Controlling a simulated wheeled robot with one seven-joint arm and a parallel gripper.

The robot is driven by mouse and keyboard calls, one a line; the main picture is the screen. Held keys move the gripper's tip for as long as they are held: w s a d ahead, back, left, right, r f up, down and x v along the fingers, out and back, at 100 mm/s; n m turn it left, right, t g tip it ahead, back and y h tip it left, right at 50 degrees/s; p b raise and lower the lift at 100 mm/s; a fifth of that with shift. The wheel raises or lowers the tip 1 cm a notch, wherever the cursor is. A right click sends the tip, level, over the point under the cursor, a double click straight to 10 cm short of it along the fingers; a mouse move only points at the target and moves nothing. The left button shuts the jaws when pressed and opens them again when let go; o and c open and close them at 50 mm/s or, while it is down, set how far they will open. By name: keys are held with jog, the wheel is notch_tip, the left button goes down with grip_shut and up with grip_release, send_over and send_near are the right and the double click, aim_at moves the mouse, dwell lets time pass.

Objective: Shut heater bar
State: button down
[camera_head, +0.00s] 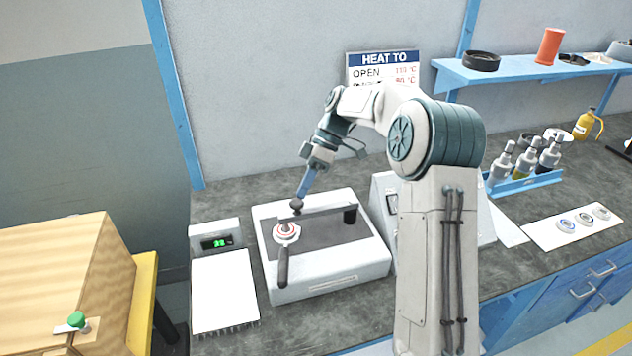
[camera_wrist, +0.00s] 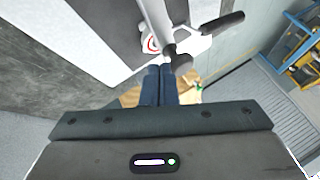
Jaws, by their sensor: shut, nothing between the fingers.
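The heater unit is a white box (camera_head: 335,279) with a dark plate on top in the head view. The heater bar (camera_head: 325,213) runs across the plate from a dark post at the right to its left end. In the wrist view the bar (camera_wrist: 155,18) ends in a dark round tip. A black handle (camera_head: 283,268) projects towards the front beside a red-and-white round mark; the handle also shows in the wrist view (camera_wrist: 222,23). My gripper (camera_head: 297,204) is shut and empty, fingers down at the bar's left end. Contact and the gap under the bar are unclear.
A small box with a green display (camera_head: 216,242) and a white pad (camera_head: 224,290) stand left of the unit. A wooden box (camera_head: 55,270) is further left. A bottle rack (camera_head: 525,184) stands right, beyond my arm. A HEAT TO sign (camera_head: 383,68) is behind.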

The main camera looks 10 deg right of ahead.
dwell(0.6)
jog(key=p+v, duration=0.1)
jog(key=v, duration=1.3)
jog(key=s+a+r+m+t+h, duration=0.1)
jog(key=s+m+t+h, duration=0.1)
jog(key=s+m, duration=0.35)
jog(key=s+a+m+t+h, duration=0.2)
jog(key=s+m, duration=0.1)
jog(key=s, duration=0.6)
jog(key=s+d+f+m+t+h, duration=0.1)
jog(key=s+f+m, duration=0.3)
jog(key=s, duration=0.5)
jog(key=s+d+f+m+t+h, duration=0.1)
jog(key=s+d+f+m+t, duration=0.1)
jog(key=s, duration=0.7)
notch_tip(320, 180, down, 2)
jog(key=shift+s+d+f+m, duration=0.25)
jog(key=shift+s+d+m, duration=0.15)
jog(key=shift+d+m, duration=0.55)
jog(key=shift+a, duration=0.15)
